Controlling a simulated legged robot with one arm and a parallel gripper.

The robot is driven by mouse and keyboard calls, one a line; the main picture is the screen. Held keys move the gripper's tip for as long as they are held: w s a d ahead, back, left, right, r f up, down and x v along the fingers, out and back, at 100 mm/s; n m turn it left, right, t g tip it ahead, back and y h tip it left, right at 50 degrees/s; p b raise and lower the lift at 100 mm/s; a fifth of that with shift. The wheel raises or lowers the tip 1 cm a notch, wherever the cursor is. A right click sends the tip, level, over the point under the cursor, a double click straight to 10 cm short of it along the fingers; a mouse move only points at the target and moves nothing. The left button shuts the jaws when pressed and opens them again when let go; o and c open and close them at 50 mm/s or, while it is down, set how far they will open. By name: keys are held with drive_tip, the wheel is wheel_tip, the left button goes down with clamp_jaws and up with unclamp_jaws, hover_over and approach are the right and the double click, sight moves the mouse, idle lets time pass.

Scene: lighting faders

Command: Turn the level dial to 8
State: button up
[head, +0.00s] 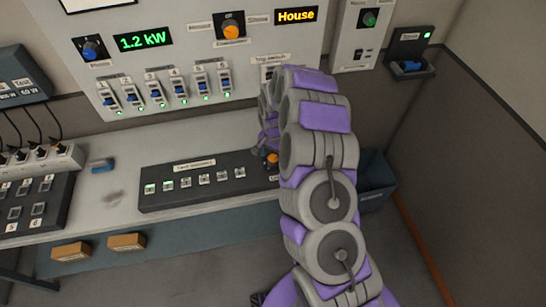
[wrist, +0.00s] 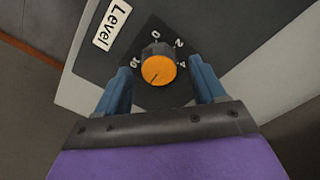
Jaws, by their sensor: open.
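The level dial (wrist: 160,69) is a round orange-faced knob with a dark rim on a dark panel, beside a white "Level" label (wrist: 113,24). The marks 10, 0, 2 and 4 show around it; any lower marks are not visible. A thin dark line on its face seems to run toward the lower left. My gripper (wrist: 160,74) is open, with one blue finger on each side of the dial and a visible gap to it. In the head view the dial (head: 272,159) shows at the right end of the dark desk panel, partly behind my arm.
The dark desk panel (head: 190,201) carries a row of small buttons. A wall panel (head: 185,50) above has several blue faders, a blue knob (head: 90,49), another orange knob (head: 232,31) and "1.2 kW" and "House" displays. A dark bin (head: 376,180) stands right of the desk.

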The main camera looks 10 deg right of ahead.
sight(273, 158)
drive_tip(key=shift+f, duration=0.65)
drive_tip(key=shift+c, duration=0.3)
drive_tip(key=c, duration=1)
drive_tip(key=shift+n, duration=0.5)
drive_tip(key=o, duration=1.1)
drive_tip(key=shift+c, duration=0.2)
wheel_tip(273, 158, up, 17)
drive_tip(key=p, duration=0.1)
drive_tip(key=shift+r+p, duration=0.15)
drive_tip(key=shift+p, duration=0.25)
